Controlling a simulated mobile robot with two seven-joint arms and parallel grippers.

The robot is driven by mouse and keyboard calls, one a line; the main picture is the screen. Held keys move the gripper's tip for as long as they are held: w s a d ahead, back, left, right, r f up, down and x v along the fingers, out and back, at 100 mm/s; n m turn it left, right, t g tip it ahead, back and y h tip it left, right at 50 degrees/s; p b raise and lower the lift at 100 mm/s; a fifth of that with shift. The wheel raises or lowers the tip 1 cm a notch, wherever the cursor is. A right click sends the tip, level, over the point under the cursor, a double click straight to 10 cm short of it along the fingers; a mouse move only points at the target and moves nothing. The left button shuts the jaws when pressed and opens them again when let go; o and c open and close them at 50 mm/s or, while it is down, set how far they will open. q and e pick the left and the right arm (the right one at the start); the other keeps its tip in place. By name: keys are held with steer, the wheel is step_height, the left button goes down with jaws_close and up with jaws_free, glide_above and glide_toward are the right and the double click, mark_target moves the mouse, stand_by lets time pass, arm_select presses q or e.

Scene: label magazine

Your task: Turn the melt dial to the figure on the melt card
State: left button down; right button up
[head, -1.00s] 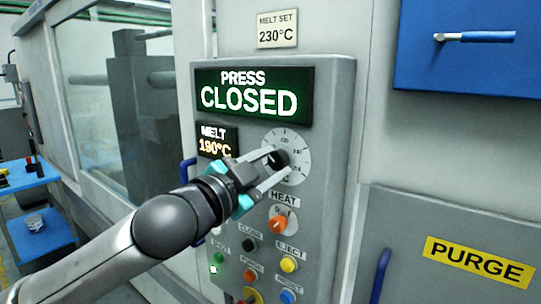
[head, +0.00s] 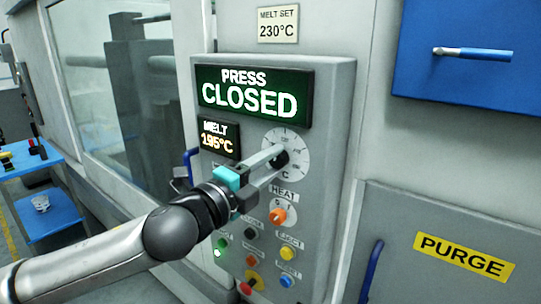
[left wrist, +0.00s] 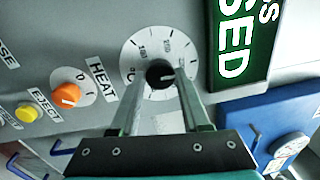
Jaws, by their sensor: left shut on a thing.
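The melt dial is a black knob on a round white scale plate (head: 297,145) on the grey control panel. Its knob (left wrist: 159,74) shows between my fingers in the left wrist view. My left gripper (head: 278,157) is shut on the knob, with one finger on each side. The melt card (head: 278,25) above the panel reads MELT SET 230°C. The small melt display (head: 219,139) reads 195°C in orange. The fingers hide part of the dial in the head view. My right gripper is not in view.
The big green display (head: 254,92) reads PRESS CLOSED. Below the dial are an orange HEAT knob (head: 278,216) and several coloured push buttons. A blue handle (head: 371,272) stands out at the lower right, beside the yellow PURGE label (head: 464,256).

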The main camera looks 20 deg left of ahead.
arm_select(q)
steer(key=m+p, duration=0.2)
steer(key=m, duration=0.3)
steer(key=shift+h+p, duration=0.3)
steer(key=shift+p, duration=0.1)
steer(key=shift+m, duration=0.5)
steer(key=shift+c, duration=1.9)
jaws_free()
steer(key=shift+a, duration=0.1)
